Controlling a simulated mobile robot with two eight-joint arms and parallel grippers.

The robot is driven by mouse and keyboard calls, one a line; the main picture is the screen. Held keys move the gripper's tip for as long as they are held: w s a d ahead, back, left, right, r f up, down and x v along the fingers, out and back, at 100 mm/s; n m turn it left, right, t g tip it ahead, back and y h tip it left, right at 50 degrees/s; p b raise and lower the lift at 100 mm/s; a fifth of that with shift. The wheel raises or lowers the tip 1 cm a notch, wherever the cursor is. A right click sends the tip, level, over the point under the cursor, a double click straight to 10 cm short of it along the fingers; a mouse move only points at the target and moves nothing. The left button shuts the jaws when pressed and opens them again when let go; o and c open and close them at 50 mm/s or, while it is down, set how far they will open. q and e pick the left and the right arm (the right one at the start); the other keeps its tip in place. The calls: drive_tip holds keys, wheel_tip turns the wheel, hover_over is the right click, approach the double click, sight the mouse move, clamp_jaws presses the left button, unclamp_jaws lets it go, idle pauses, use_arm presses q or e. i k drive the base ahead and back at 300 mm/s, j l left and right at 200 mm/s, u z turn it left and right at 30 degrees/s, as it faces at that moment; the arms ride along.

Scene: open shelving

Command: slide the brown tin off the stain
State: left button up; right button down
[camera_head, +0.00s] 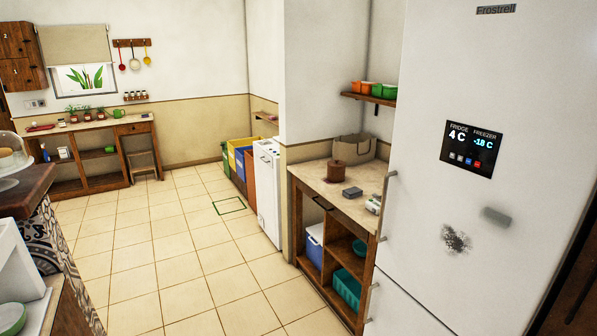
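The brown tin (336,171) stands upright on the pale top of the wooden shelving unit (338,192), left of the fridge. A slightly darker brown edge shows around its base, but it is too small to tell clearly whether this is the stain. A dark speckled smudge (456,239) is plainly visible on the fridge door. Neither of my grippers is in view.
A grey block (352,192) lies in front of the tin, and a brown paper bag (354,148) stands behind it. The fridge (480,120) rises close on the right. The tiled floor (190,270) left of the unit is open.

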sight(333, 175)
drive_tip(key=i, duration=3.3)
